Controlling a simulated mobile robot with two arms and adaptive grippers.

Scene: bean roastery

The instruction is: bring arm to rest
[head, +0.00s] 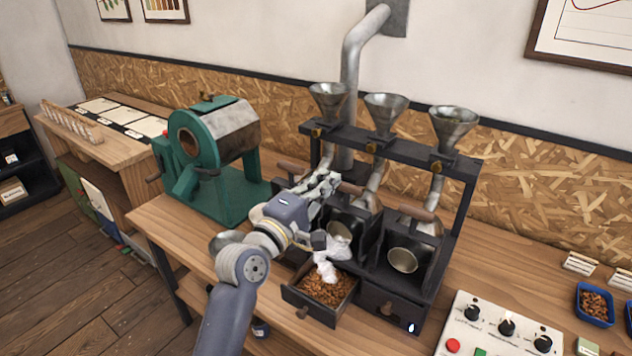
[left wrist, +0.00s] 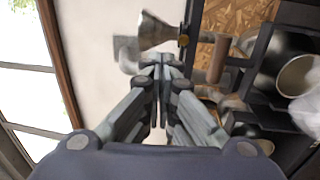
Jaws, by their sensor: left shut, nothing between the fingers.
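My left arm comes in from the bottom and its gripper (head: 328,182) is in front of the left part of the dark roaster rack (head: 395,145). The fingers are together and hold nothing; the left wrist view also shows the closed fingertips (left wrist: 160,65). The gripper is raised above the open drawer (head: 318,312), which is filled with brown beans (head: 325,286). The gripper and wrist hide part of the left roaster unit. My right gripper is in neither view.
Three metal funnels, one being the right funnel (head: 453,125), top the rack. A green drum roaster (head: 212,150) stands to the left. A control panel (head: 500,325) and a blue tray (head: 594,304) are at right. White smoke or vapour (head: 327,262) hangs over the drawer.

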